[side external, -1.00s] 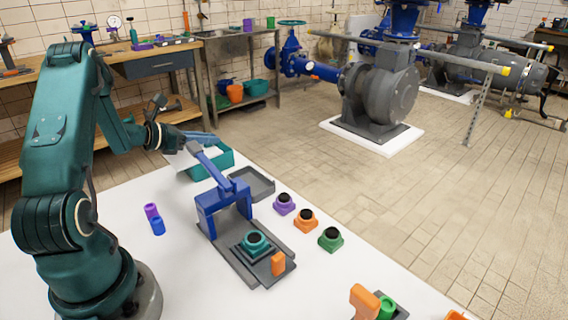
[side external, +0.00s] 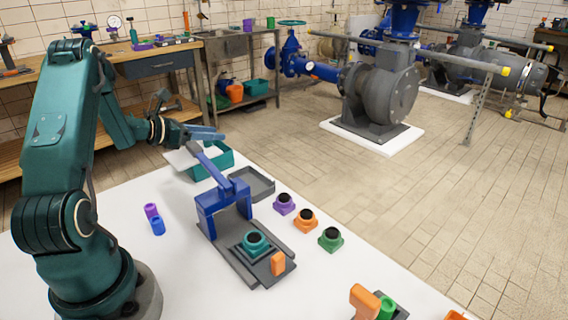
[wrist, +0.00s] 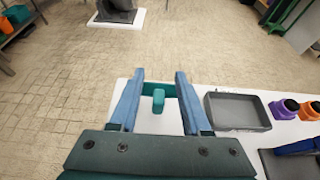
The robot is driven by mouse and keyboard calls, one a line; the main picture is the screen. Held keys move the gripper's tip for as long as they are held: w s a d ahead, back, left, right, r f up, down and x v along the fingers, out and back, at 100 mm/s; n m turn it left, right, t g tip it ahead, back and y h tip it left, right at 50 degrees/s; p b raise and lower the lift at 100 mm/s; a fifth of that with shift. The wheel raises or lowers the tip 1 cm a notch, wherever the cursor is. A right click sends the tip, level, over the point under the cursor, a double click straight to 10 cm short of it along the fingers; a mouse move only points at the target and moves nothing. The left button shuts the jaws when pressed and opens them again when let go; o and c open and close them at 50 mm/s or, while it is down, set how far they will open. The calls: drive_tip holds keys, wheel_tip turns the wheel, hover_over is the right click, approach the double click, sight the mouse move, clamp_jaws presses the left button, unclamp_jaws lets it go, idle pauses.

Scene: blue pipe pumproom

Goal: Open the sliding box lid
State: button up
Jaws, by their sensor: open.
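The teal box (side external: 222,158) stands at the far end of the white table, partly hidden behind the blue press and below my gripper. It also shows in the wrist view (wrist: 170,89), between and beyond my fingers. A small rounded teal knob (wrist: 158,99) stands up between the fingers in that view; I cannot clearly make out the lid's edges. My gripper (side external: 208,134) is open and empty, above the box. In the wrist view its two blue fingers (wrist: 159,76) lie on either side of the knob, apart from it.
A blue press (side external: 222,192) with a raised lever stands close to the box. A grey tray (wrist: 238,110) lies right of the box. Purple (side external: 284,204), orange (side external: 305,220) and green (side external: 331,239) pieces stand to the right.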

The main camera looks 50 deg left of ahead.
drive_tip(key=v, duration=0.2)
drive_tip(key=shift+s+d+r, duration=0.1)
drive_tip(key=shift+s+r, duration=0.15)
drive_tip(key=w+d+r+m+g+h, duration=0.2)
drive_tip(key=d+r+m+h, duration=0.1)
drive_tip(key=d+m, duration=0.4)
drive_tip(key=w+d+r+m+g+h, duration=0.1)
drive_tip(key=d+r+m+h, duration=0.25)
drive_tip(key=d, duration=0.55)
drive_tip(key=s+d+r+m+g, duration=0.1)
drive_tip(key=s+d+m+g, duration=0.4)
drive_tip(key=d+m, duration=0.7)
drive_tip(key=shift+s+d+r, duration=0.4)
drive_tip(key=shift+s+d, duration=0.2)
drive_tip(key=shift+s, duration=0.35)
drive_tip(key=shift+y, duration=0.25)
